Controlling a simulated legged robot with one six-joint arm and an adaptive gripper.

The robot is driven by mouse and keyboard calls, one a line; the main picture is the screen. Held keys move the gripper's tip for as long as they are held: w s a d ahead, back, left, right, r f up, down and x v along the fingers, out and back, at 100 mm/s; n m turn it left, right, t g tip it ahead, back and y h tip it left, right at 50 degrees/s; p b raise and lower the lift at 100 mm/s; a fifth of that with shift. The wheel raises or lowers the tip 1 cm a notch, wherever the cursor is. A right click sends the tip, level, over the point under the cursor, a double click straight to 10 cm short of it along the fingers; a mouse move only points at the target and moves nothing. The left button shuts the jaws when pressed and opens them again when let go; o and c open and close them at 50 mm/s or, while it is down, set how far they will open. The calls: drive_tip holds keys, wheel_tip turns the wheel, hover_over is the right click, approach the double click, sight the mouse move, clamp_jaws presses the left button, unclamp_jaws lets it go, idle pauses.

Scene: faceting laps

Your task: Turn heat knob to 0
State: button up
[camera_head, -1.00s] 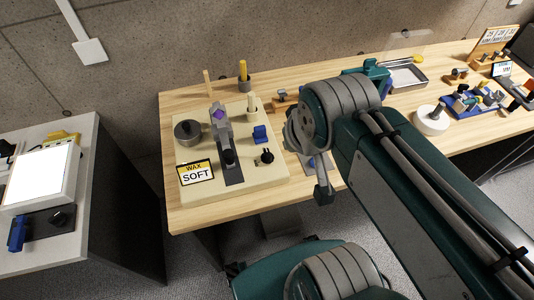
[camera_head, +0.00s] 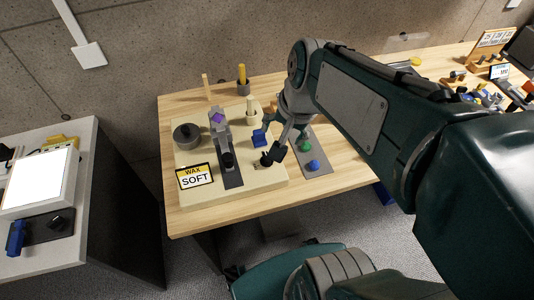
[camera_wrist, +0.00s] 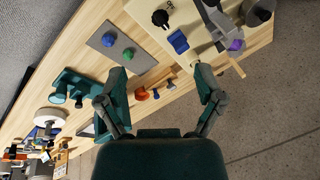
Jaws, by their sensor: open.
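A black knob (camera_head: 267,159) sits at the front right corner of a cream board (camera_head: 205,190) that carries a "WAX SOFT" sign (camera_head: 195,176). It is the only black dial I see on this board; no heat label or scale is readable. It also shows at the top of the wrist view (camera_wrist: 160,18). My gripper (camera_head: 274,141) is open and empty, above the board's right side, with one dark fingertip close to the knob in the head view. I cannot tell whether they touch. In the wrist view the fingers (camera_wrist: 158,75) are spread apart, with the knob beyond them.
A blue block (camera_wrist: 178,42) stands beside the knob. A grey plate (camera_wrist: 105,58) with green and blue knobs lies right of the board. A grey metal holder with a purple piece (camera_head: 217,118) and a round pot (camera_head: 187,136) stand on the board. The table front (camera_head: 220,217) is clear.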

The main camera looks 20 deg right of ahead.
sight(267, 160)
drive_tip(key=w+d+f+m+g+y, duration=0.3)
drive_tip(key=w+d+f+m, duration=0.1)
drive_tip(key=w+f+m, duration=0.6)
drive_tip(key=shift+m, duration=0.6)
drive_tip(key=x, duration=0.3)
drive_tip(key=s+x, duration=0.1)
drive_tip(key=x, duration=0.5)
drive_tip(key=shift+s+a+f, duration=0.2)
drive_tip(key=shift+s+a, duration=0.2)
drive_tip(key=shift+a, duration=0.1)
drive_tip(key=c, duration=1.1)
